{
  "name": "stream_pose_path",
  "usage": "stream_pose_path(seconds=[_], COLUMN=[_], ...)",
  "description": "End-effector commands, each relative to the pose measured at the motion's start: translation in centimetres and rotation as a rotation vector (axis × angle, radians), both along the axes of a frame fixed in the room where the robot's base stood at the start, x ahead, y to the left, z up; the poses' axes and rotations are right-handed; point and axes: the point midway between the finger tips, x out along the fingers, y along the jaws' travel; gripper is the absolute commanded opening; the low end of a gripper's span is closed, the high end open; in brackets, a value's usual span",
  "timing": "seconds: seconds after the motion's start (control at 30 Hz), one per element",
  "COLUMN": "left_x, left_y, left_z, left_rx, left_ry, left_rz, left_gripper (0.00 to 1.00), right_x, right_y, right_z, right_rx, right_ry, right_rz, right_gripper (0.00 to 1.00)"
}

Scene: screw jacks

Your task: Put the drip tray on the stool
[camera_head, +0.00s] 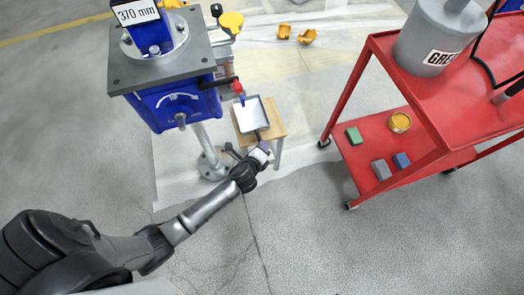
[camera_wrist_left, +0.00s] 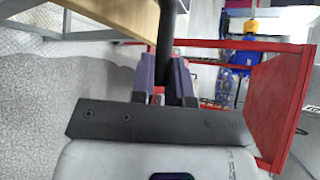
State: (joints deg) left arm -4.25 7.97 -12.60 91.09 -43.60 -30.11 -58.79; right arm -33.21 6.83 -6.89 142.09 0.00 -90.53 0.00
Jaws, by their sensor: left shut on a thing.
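The drip tray (camera_head: 251,115) is a square, pale tray with a dark rim. In the head view it lies over the top of the small wooden stool (camera_head: 276,128), beside the blue screw jack. I cannot tell whether it rests on the stool or hovers just above. My left gripper (camera_head: 264,151) is at the tray's near side. In the left wrist view its purple fingers (camera_wrist_left: 167,82) are shut on the tray's dark bar-like handle (camera_wrist_left: 167,40). The stool's edge is partly hidden by the tray. My right gripper is not in view.
A blue screw jack (camera_head: 175,103) with a grey top plate stands close left of the stool. A red trolley (camera_head: 380,150) stands to the right, carrying a grey canister (camera_head: 435,35) and small blocks. Two orange pieces (camera_head: 306,37) lie behind. Floor in front is clear.

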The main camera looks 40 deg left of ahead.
Motion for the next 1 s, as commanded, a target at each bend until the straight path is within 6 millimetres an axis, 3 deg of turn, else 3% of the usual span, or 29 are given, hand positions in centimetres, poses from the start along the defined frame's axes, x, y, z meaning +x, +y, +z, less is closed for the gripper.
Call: stream_pose_path(seconds=[0.03,0.17,0.6,0.63,0.9,1.0], left_x=[0.0,0.0,0.0,0.0,0.0,0.0], left_y=[0.0,0.0,0.0,0.0,0.0,0.0], left_z=[-1.2,-2.7,-3.0,-3.0,-3.0,-3.0], left_rx=[0.0,0.001,0.001,0.001,0.0,0.0], left_ry=[0.0,0.0,-0.001,0.001,0.001,0.001], left_rz=[0.0,0.0,-0.001,0.0,0.0,0.0], left_gripper=[0.0,0.0,0.0,0.16,0.41,0.41], right_x=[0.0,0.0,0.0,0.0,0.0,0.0], right_y=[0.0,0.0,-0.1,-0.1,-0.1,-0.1], right_z=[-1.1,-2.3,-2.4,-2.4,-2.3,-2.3], right_rx=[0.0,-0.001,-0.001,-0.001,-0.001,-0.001], right_ry=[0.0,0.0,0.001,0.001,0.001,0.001], right_rz=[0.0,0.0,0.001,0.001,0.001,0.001], right_gripper=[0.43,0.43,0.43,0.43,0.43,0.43])
